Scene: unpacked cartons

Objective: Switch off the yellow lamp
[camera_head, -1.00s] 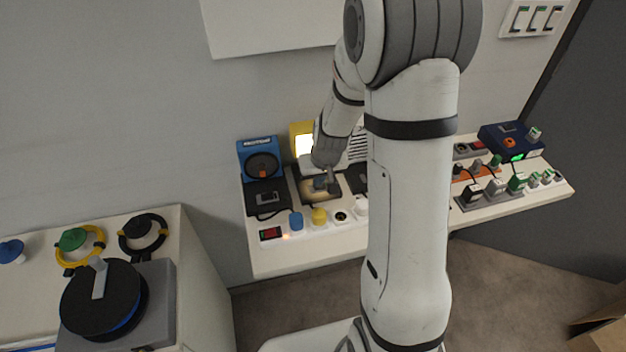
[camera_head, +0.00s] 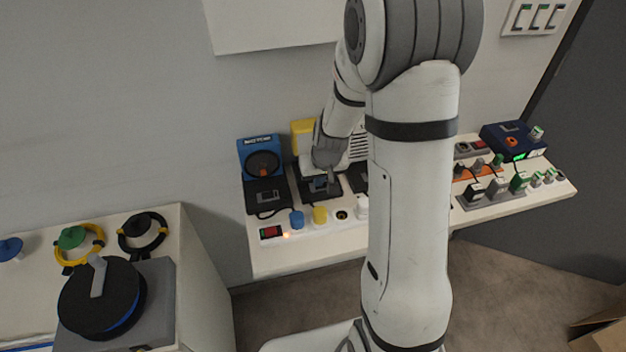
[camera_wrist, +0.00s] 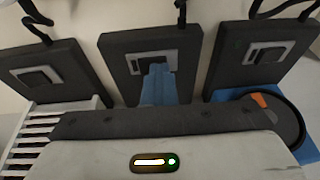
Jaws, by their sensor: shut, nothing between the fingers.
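The yellow lamp (camera_head: 302,128) stands against the wall at the back of the middle table in the head view, mostly behind my arm. The part of its face that shows is dull, with no bright glow. In front of it is a dark switch box (camera_head: 305,194), the middle one of three. It also shows in the wrist view (camera_wrist: 122,45). My gripper (camera_wrist: 158,70) is shut and empty, its tips at the rocker switch of that middle box. The tips hide part of the rocker. I cannot tell whether they touch it.
A blue fan (camera_head: 262,160) with its own switch box (camera_head: 268,195) is to the left. A power strip (camera_head: 330,225) with blue and yellow plugs runs along the front. A white slatted device (camera_wrist: 30,140) is on the other side. A cable reel (camera_head: 100,300) sits on the left cabinet.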

